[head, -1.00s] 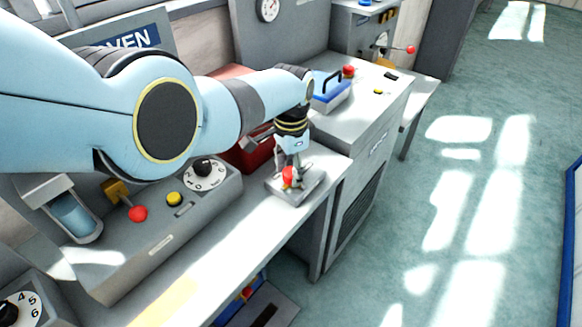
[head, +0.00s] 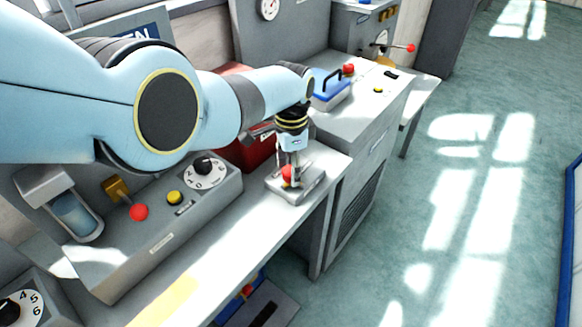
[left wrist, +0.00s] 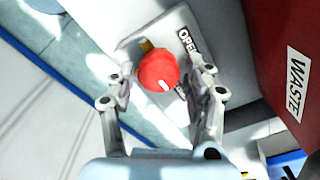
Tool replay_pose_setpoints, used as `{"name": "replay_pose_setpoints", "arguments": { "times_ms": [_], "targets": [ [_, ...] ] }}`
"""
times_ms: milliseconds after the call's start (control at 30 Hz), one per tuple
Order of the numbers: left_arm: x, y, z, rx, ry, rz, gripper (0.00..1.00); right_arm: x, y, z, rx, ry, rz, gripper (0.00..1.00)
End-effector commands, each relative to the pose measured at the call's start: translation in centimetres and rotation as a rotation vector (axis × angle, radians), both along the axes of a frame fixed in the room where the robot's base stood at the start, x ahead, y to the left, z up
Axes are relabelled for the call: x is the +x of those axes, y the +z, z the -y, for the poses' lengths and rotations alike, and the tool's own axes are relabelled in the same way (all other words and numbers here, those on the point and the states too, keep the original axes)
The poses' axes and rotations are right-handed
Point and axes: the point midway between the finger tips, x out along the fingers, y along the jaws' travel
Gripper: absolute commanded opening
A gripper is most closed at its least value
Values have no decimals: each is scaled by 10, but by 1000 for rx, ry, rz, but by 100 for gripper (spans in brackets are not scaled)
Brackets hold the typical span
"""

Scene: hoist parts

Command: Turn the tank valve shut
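The tank valve is a round red knob (head: 287,173) with a white pointer mark. It sits on a small grey plate (head: 311,186) near the bench's front edge. In the left wrist view the knob (left wrist: 158,69) has its mark toward the lower right. An "OPEN" label (left wrist: 188,43) is beside it, and a second label is mostly hidden by a finger. My left gripper (head: 289,165) points down over the valve. In the wrist view its fingers (left wrist: 160,75) stand on either side of the knob, with small gaps. My right gripper is not in view.
A red "WASTE" bin (left wrist: 285,60) stands close to the valve, behind it in the head view (head: 245,150). A control box with a dial (head: 204,172), yellow button (head: 174,197) and red-tipped lever (head: 139,212) is at left. Floor at right is clear.

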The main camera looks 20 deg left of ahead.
Motion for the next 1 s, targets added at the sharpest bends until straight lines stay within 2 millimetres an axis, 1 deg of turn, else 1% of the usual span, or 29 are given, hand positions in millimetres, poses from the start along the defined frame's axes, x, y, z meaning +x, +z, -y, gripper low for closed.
{"name": "replay_pose_setpoints", "arguments": {
  "times_ms": [33,67,367,533,667,900,1000],
  "targets": [
    [-1,0,0,0,0,-1,61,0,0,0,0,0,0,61],
    [-1,-1,0,0,0,-1,65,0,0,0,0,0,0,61],
    [-1,0,0,0,1,-4,65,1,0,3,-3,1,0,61],
    [-1,9,0,0,1,-2,65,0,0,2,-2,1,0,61],
    [-1,26,1,-1,1,1,65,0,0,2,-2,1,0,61],
    [0,79,1,-2,1,1,65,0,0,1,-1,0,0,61],
    [-1,97,0,-1,1,-1,65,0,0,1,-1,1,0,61]
  ]
}}
